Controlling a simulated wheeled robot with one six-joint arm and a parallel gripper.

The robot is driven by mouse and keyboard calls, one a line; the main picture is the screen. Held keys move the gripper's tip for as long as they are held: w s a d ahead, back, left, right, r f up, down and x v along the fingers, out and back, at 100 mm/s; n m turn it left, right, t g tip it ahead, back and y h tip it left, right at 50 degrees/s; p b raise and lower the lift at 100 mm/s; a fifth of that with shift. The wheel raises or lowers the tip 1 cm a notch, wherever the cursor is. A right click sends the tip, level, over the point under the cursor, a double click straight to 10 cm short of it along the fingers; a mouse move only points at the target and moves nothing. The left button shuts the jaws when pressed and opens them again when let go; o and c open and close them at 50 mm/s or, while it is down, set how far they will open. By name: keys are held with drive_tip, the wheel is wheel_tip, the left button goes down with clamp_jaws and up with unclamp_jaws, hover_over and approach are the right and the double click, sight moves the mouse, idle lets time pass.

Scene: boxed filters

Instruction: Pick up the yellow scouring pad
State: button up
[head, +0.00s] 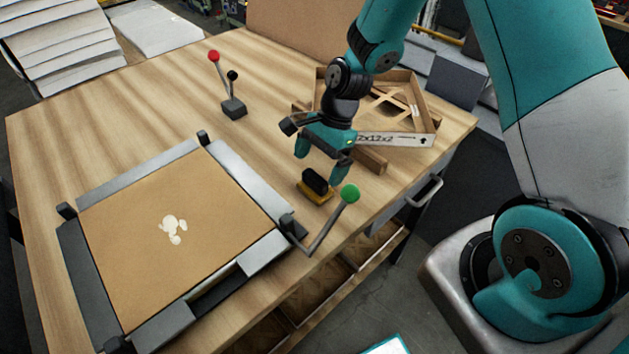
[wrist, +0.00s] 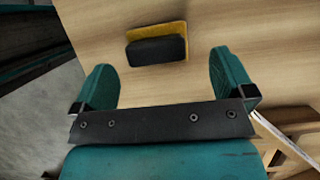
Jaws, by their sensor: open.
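The scouring pad (head: 313,194) is a yellow pad with a black block on top. It lies on the wooden table between the framed board and the cardboard tray. It also shows in the wrist view (wrist: 174,29), where its yellow edge (wrist: 185,28) rims the black block (wrist: 157,51). My gripper (head: 318,172) is teal, open and empty, just above the pad in the head view. In the wrist view my gripper's two fingers (wrist: 165,76) are spread apart, and the pad lies beyond their tips, roughly midway between them. The fingers do not appear to touch it.
A lever with a green knob (head: 350,193) stands close to the right of the pad. A metal-edged frame (head: 190,161) holds a brown board on the left. A cardboard tray (head: 424,100) lies behind my gripper. A two-knob lever box (head: 234,107) stands at the back.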

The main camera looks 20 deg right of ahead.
sight(316, 176)
drive_tip(key=x, duration=0.1)
drive_tip(key=p+x, duration=0.1)
drive_tip(key=x, duration=0.1)
drive_tip(key=p+x, duration=0.1)
drive_tip(key=shift+s+a+f, duration=0.15)
drive_tip(key=shift+s+f, duration=0.05)
drive_tip(key=shift+s, duration=0.1)
drive_tip(key=shift+a+f, duration=0.15)
drive_tip(key=shift+f, duration=0.3)
drive_tip(key=c, duration=0.8)
drive_tip(key=shift+c, duration=0.2)
wheel_tip(316, 176, up, 20)
drive_tip(key=b, duration=0.3)
